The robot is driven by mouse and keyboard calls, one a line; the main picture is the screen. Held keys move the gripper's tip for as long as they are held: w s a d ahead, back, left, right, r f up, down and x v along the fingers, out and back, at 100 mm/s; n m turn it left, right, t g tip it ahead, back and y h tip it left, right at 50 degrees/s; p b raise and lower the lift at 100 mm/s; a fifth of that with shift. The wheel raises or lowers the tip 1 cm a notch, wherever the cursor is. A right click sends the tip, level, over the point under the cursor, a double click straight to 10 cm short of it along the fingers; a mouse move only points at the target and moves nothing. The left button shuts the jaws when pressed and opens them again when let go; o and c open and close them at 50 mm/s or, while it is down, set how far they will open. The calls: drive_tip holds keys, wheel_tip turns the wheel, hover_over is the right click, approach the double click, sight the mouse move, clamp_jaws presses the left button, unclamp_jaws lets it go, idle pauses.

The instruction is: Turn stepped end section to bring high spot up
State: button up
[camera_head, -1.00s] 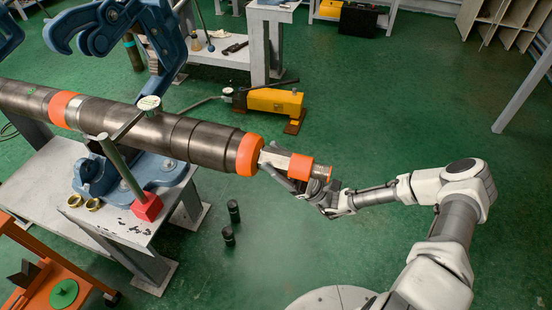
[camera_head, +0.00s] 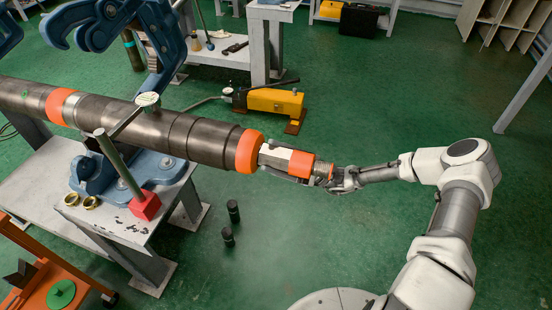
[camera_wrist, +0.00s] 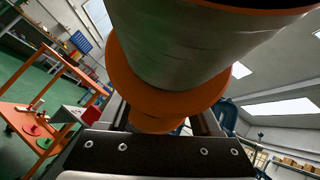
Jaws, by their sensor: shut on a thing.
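The long dark steel pipe (camera_head: 195,140) lies across the picture, with a big orange collar (camera_head: 250,152) at its right end. Beyond the collar is the narrower stepped end section (camera_head: 277,157), pale and flat-sided, with a smaller orange band (camera_head: 301,165) and a ribbed tip. My gripper (camera_head: 288,176) is shut on this end section, its dark fingers along it from the right. In the wrist view the end section, with orange rings (camera_wrist: 165,103), lies between my fingers and hides their tips. I cannot pick out a high spot.
A blue pipe vise (camera_head: 165,170) and red block (camera_head: 145,206) are on the grey bench (camera_head: 125,226). Two dark cylinders (camera_head: 233,211) stand on the floor below. A yellow pump (camera_head: 275,101) is behind.

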drive_tip(key=n+g+h, duration=0.1)
drive_tip(key=n, duration=0.1)
drive_tip(key=n+g+h, duration=0.2)
drive_tip(key=n, duration=0.1)
drive_tip(key=shift+f+n, duration=0.1)
drive_tip(key=shift+n, duration=0.2)
drive_tip(key=n+g+h, duration=0.1)
drive_tip(key=n+h, duration=0.1)
drive_tip(key=n, duration=0.1)
drive_tip(key=shift+n+h, duration=0.4)
drive_tip(key=n+t+h, duration=0.1)
drive_tip(key=n+h, duration=0.3)
drive_tip(key=shift+f+p, duration=0.2)
drive_tip(key=shift+p, duration=0.1)
drive_tip(key=shift+n, duration=0.4)
drive_tip(key=o, duration=1.4)
drive_tip(key=shift+s, duration=0.1)
drive_tip(key=v, duration=1.7)
drive_tip(key=shift+d+r+p, duration=0.2)
drive_tip(key=shift+p, duration=0.2)
drive_tip(key=shift+r, duration=0.1)
